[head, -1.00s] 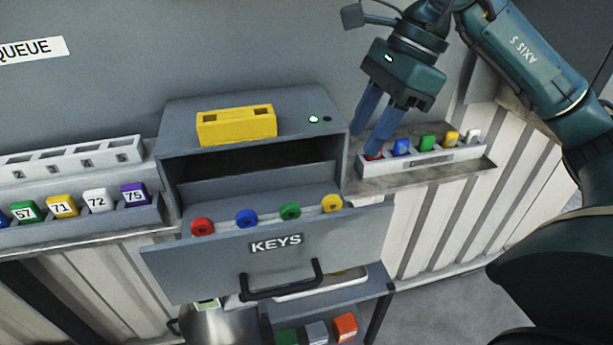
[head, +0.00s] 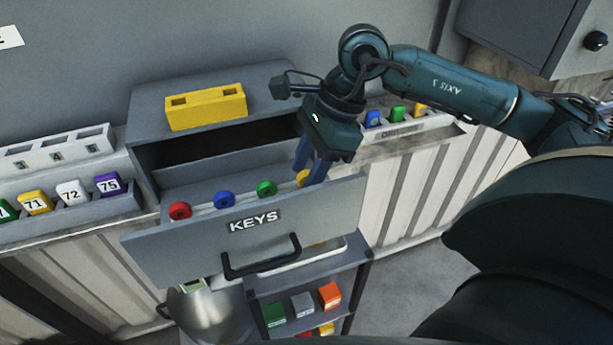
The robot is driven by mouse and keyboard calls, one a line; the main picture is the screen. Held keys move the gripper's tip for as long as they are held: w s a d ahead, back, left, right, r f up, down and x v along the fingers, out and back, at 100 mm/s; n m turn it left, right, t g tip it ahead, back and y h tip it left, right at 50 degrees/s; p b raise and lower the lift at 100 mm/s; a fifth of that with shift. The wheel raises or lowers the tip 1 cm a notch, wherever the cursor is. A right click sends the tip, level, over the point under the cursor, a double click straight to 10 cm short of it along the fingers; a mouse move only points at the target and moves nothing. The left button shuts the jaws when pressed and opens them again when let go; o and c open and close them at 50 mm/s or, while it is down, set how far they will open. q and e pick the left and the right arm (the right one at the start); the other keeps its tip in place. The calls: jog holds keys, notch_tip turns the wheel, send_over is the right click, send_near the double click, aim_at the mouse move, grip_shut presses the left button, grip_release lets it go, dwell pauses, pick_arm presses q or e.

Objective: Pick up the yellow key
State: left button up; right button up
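The yellow key (head: 301,177) has a round head and stands at the right end of a row in the open drawer marked KEYS (head: 190,243). Red (head: 180,210), blue (head: 224,199) and green (head: 266,188) keys stand to its left. My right gripper (head: 308,177) points down at the yellow key, its two blue fingers apart. One finger partly hides the key's right side. I see no clear contact between fingers and key. My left gripper is not in view.
A yellow block with two slots (head: 206,108) sits on top of the drawer cabinet (head: 145,122). A rack of coloured pieces (head: 395,131) is behind my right gripper. Numbered tags (head: 72,192) stand at left. A shelf with coloured boxes (head: 301,304) is below the drawer.

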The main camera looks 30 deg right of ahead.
jog(key=shift+a+f, duration=0.2)
jog(key=shift+f, duration=0.3)
grip_shut()
